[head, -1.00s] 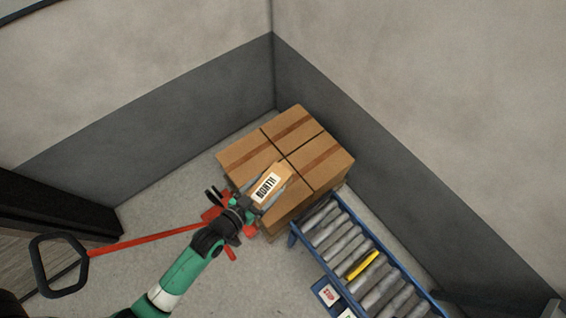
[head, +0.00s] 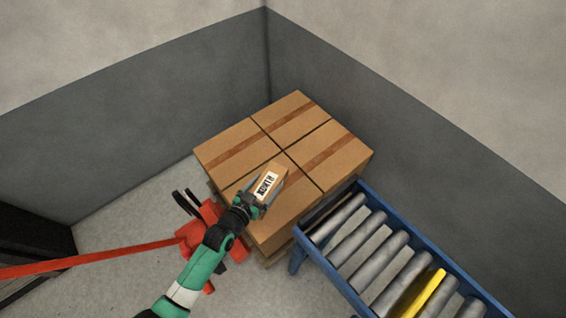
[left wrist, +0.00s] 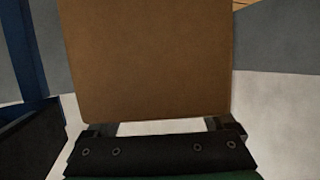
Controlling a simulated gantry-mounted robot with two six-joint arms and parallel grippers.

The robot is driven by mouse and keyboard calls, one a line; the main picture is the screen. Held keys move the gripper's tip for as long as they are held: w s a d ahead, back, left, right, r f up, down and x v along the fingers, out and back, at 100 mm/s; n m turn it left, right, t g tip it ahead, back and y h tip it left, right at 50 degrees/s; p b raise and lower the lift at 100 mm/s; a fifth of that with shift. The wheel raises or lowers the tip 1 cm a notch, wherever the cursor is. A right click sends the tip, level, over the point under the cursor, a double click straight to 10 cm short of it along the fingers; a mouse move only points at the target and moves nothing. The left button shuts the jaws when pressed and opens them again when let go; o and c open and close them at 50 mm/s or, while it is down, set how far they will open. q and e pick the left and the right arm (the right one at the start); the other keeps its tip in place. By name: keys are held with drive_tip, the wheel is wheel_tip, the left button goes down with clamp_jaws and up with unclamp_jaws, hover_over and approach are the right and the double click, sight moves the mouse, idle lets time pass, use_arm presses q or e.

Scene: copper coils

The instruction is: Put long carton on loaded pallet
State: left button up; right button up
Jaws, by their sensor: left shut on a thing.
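The long carton (head: 271,178) is a small brown box with a white label printed in black. My left gripper (head: 262,190) is shut on it, and the carton also fills the middle of the left wrist view (left wrist: 148,60). In the head view the carton appears over the near part of the loaded pallet (head: 308,152), which bears several large taped cartons packed closely with flat tops. I cannot tell whether the held carton touches those tops. My right gripper is out of view.
A red pallet jack (head: 200,228) with a long handle is at the pallet's left. Grey walls (head: 120,140) meet behind the pallet. Open floor (head: 110,225) lies to the left.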

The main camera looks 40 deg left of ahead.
sight(266, 187)
use_arm(q)
drive_tip(key=f, duration=0.1)
drive_tip(key=f+b, duration=0.1)
drive_tip(key=f, duration=0.1)
drive_tip(key=shift+w+a+f+b, duration=0.1)
drive_tip(key=shift+w+a+b, duration=0.3)
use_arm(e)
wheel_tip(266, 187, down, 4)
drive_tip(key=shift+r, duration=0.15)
use_arm(q)
wheel_tip(266, 187, down, 10)
drive_tip(key=b, duration=0.7)
drive_tip(key=shift+f, duration=0.1)
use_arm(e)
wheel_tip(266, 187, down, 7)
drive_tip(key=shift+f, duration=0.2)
